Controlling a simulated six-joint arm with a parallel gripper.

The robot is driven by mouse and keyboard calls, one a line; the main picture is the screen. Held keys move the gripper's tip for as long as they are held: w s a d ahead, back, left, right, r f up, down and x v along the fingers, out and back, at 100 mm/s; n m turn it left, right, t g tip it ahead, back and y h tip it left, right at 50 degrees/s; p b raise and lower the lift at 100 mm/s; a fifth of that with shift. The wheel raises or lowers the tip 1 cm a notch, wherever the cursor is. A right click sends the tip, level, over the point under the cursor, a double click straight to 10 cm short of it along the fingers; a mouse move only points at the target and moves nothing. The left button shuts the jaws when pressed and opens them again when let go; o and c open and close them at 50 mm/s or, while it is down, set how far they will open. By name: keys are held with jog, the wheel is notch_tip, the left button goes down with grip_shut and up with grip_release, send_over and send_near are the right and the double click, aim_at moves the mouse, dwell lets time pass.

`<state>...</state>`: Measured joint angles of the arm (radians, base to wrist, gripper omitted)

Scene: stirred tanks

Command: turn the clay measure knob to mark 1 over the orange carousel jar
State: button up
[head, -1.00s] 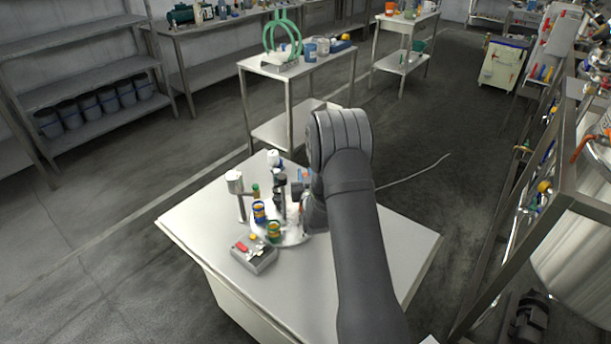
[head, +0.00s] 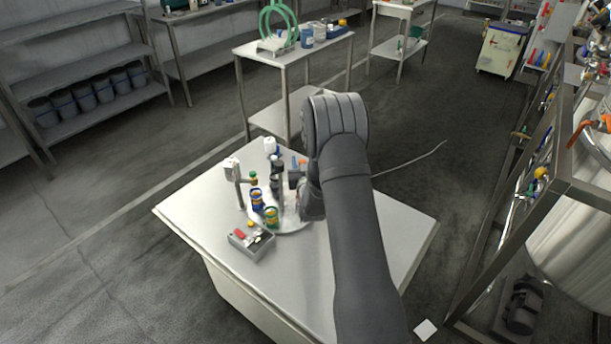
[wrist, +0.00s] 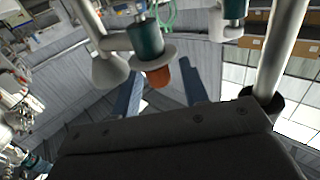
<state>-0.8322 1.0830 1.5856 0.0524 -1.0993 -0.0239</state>
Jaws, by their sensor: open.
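The clay-coloured knob (wrist: 158,78) shows in the wrist view below a pale round flange and a dark teal body (wrist: 146,40). My gripper (wrist: 163,68) is open, with its two blue fingers spread on either side of the knob in the picture; I see no clear contact. No mark can be read on the knob. In the head view the carousel (head: 292,225) stands on the white table, with a blue-and-yellow jar (head: 257,199) and a green-and-yellow jar (head: 271,217). My arm hides part of the carousel. I cannot make out the orange jar for certain.
A white-headed post (head: 232,170) stands left of the carousel. A grey box (head: 250,243) with a red part lies in front. The right part of the white table (head: 395,235) is clear. In the wrist view a pale post (wrist: 283,45) rises close on the right.

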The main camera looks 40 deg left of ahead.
jog(key=v, duration=1.7)
jog(key=shift+w+a+r, duration=0.1)
jog(key=x, duration=1.7)
jog(key=shift+w+a, duration=0.1)
jog(key=shift+w, duration=0.1)
jog(key=shift+n+g+y, duration=0.3)
jog(key=shift+g, duration=0.1)
jog(key=shift+n+g+y, duration=1)
jog(key=shift+n+g, duration=0.35)
jog(key=shift+g, duration=0.5)
jog(key=shift+n+g+y, duration=1)
jog(key=shift+n+g, duration=0.35)
jog(key=shift+g, duration=0.5)
jog(key=v, duration=1.5)
